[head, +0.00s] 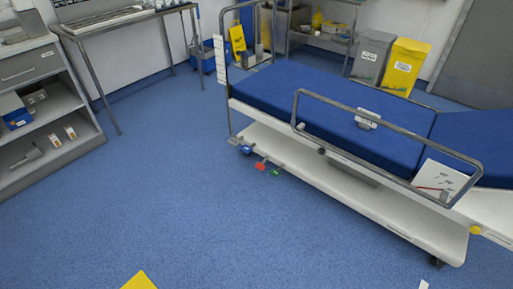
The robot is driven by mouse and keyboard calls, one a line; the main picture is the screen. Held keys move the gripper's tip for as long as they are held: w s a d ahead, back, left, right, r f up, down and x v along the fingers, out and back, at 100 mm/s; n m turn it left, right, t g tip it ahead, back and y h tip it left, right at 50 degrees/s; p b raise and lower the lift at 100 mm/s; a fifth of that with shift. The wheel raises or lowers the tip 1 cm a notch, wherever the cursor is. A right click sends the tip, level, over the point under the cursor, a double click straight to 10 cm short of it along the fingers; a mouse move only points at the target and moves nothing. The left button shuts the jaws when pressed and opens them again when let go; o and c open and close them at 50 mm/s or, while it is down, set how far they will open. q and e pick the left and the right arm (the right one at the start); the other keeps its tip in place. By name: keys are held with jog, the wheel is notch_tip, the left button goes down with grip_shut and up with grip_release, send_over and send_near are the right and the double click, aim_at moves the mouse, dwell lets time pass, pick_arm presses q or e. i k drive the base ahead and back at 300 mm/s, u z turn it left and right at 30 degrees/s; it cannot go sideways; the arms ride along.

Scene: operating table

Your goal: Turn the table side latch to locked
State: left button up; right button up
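The operating table (300,95) has a blue mattress and a white base, and stands at the upper right, tilted across the view. On its near side is a white plate (437,177) with small dark marks and a thin red lever (432,188) lying roughly flat near its lower edge. This looks like the side latch; the marks are too small to read. A grey side rail (390,125) runs in front, with a small white labelled block (367,117) on it. Neither of my grippers is in view.
Red (260,166) and green (275,172) pedals stick out below the table's left end. A shelf unit (45,120) stands at the left. Grey (371,55) and yellow (403,66) bins stand behind. The blue floor (190,200) in front is mostly clear.

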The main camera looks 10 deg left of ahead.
aim_at(322, 151)
jog(key=u, duration=1.25)
jog(key=i, duration=1.8)
jog(key=z, duration=1.55)
